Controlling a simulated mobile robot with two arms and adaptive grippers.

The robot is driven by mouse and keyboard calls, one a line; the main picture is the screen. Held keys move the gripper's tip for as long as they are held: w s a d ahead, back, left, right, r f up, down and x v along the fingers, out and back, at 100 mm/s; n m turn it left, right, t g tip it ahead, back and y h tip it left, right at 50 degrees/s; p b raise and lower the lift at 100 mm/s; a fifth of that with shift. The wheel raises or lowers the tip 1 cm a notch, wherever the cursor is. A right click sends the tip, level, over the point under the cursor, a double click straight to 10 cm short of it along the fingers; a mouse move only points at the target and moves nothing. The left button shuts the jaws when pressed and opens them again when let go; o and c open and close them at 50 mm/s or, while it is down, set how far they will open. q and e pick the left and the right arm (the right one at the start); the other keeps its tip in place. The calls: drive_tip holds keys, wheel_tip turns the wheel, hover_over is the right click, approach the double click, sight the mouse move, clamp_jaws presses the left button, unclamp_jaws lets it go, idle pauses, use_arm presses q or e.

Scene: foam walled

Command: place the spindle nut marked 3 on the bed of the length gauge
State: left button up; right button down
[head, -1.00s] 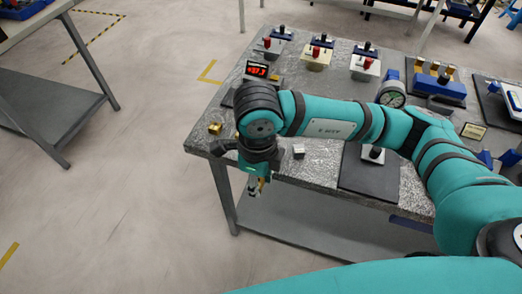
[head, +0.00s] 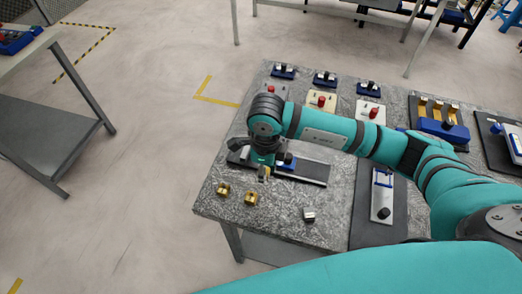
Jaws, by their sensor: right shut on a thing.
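My right gripper (head: 264,177) points down just in front of the length gauge, near its left part. It is shut on a small, partly hidden piece that looks brass-coloured; no number can be read on it. The length gauge's dark and silver bed (head: 308,170) runs to the right behind the gripper, and my arm hides part of the gauge. Two brass nuts, one at the left (head: 223,190) and one nearer the gripper (head: 250,199), lie on the table in front. Their marks are too small to read. My left gripper is out of view.
A small grey metal block (head: 309,214) lies near the table's front edge. A dark mat (head: 364,230) with a blue and silver device is to the right. Speckled table top (head: 275,225) is free in front.

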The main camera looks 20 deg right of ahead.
drive_tip(key=w, duration=0.1)
drive_tip(key=w+b, duration=0.1)
drive_tip(key=w, duration=0.1)
drive_tip(key=w+d+f, duration=0.1)
drive_tip(key=w, duration=0.3)
drive_tip(key=w+b, duration=0.1)
drive_tip(key=shift+w+d, duration=0.35)
drive_tip(key=shift+d, duration=0.05)
drive_tip(key=shift+w+f, duration=0.1)
drive_tip(key=shift+f, duration=0.05)
wheel_tip(320, 180, down, 3)
drive_tip(key=shift+f+b, duration=0.1)
drive_tip(key=shift+b, duration=1)
drive_tip(key=shift+f, duration=0.1)
drive_tip(key=c, duration=1.5)
unclamp_jaws()
drive_tip(key=shift+f, duration=0.1)
drive_tip(key=o, duration=0.5)
drive_tip(key=shift+r, duration=0.6)
use_arm(q)
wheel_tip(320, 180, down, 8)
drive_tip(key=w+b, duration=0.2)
drive_tip(key=b, duration=0.1)
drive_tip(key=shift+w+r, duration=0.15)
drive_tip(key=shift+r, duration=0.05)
use_arm(e)
wheel_tip(320, 180, up, 11)
drive_tip(key=shift+r, duration=0.15)
